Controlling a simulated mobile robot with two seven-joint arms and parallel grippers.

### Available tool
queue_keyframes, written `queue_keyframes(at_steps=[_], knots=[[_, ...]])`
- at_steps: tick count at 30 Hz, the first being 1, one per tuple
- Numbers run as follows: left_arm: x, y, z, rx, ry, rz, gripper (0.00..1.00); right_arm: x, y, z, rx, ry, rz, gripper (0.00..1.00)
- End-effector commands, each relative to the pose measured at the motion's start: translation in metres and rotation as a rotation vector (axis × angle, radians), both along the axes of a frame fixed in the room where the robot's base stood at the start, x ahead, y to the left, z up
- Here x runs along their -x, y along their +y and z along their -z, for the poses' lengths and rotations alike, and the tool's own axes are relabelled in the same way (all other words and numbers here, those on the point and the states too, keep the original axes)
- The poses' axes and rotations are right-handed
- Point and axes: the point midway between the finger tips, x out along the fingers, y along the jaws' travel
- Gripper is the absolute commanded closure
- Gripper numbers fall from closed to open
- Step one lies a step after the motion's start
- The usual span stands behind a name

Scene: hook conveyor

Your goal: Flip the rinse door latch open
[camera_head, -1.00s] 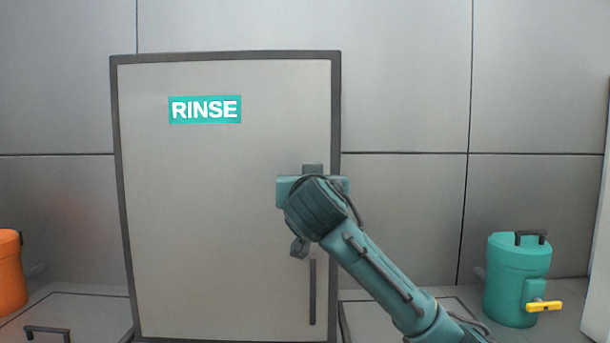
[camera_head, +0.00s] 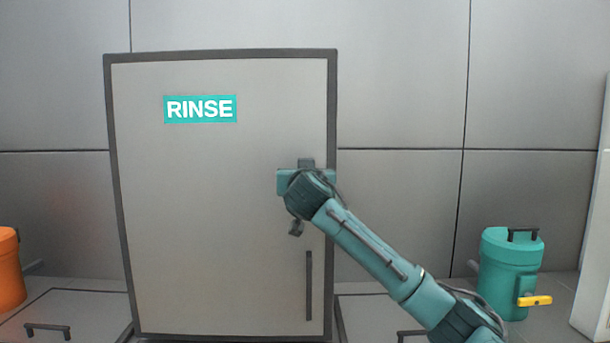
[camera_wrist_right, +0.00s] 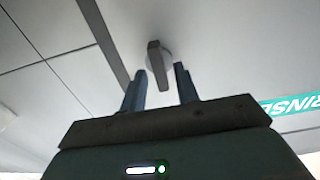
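The grey rinse door (camera_head: 220,200) with its dark frame and teal RINSE label (camera_head: 200,109) is closed. In the right wrist view the latch (camera_wrist_right: 158,64) is a short dark lever on a round light base on the door. My right gripper (camera_wrist_right: 160,88) is open, with one finger on each side of the lever's free end; I cannot tell whether either touches it. In the head view my right gripper and wrist (camera_head: 306,182) are at the door's right edge and hide the latch. My left gripper is not in view.
A dark vertical handle (camera_head: 309,286) is on the door below my right wrist. A teal canister (camera_head: 508,275) with a yellow tap stands at right, and an orange container (camera_head: 9,270) at far left. A low panel with a dark handle (camera_head: 47,329) lies at lower left.

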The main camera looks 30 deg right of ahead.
Motion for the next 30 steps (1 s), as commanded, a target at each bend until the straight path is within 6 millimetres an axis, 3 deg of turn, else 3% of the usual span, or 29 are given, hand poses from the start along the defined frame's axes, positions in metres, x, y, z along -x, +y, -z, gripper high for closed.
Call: queue_keyframes(at_steps=[11, 22, 30], knots=[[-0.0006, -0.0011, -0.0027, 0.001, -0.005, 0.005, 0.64, 0.0002, 0.0001, 0.0002, -0.001, 0.001, 0.0, 1.0], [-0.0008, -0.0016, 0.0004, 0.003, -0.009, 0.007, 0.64, 0.0, 0.0006, 0.0022, -0.022, -0.011, -0.001, 1.0], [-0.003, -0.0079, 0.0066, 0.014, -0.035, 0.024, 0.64, 0.0, 0.0005, 0.0059, -0.144, -0.083, -0.002, 1.0]])
